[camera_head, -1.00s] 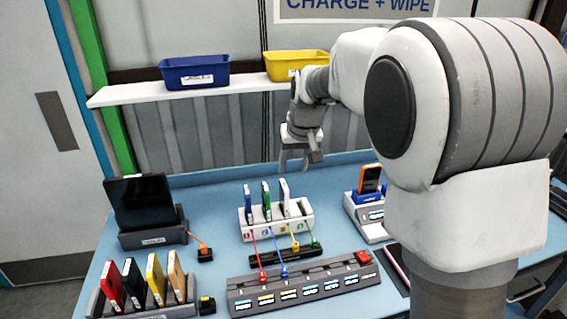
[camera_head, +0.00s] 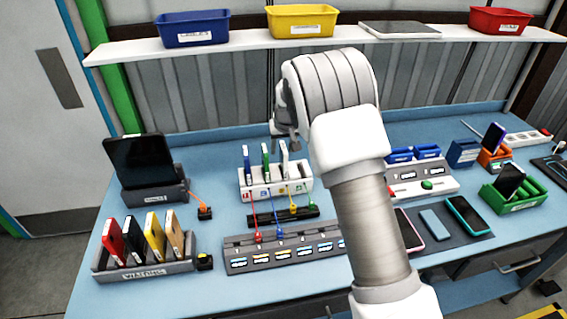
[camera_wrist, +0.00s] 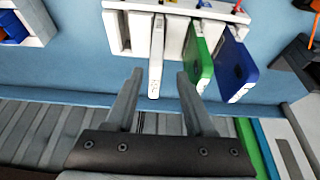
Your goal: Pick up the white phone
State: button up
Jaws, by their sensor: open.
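The white phone (camera_head: 284,160) stands upright in the right part of a white slotted stand (camera_head: 276,189), beside a green phone (camera_head: 266,160) and a blue phone (camera_head: 247,162). In the wrist view the white phone (camera_wrist: 156,58) is seen edge-on, with its near end roughly between the fingertips. My gripper (camera_wrist: 157,80) is open and empty. In the head view my gripper (camera_head: 284,135) is partly hidden by my arm, close above and behind the phones.
A numbered charging strip (camera_head: 280,248) and cables lie in front of the stand. A dark tablet (camera_head: 140,160) in a dock and a rack of several phones (camera_head: 150,262) are left. A shelf (camera_head: 230,43) with bins runs behind. Phones on a mat (camera_head: 440,234) lie right.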

jog(key=shift+d+p+x, duration=0.1)
jog(key=shift+p+x, duration=0.35)
jog(key=shift+x, duration=1.4)
jog(key=shift+d+p+x, duration=0.15)
jog(key=shift+p+x, duration=0.25)
jog(key=shift+x, duration=1.4)
jog(key=shift+w, duration=0.1)
grip_shut()
jog(key=shift+r, duration=0.1)
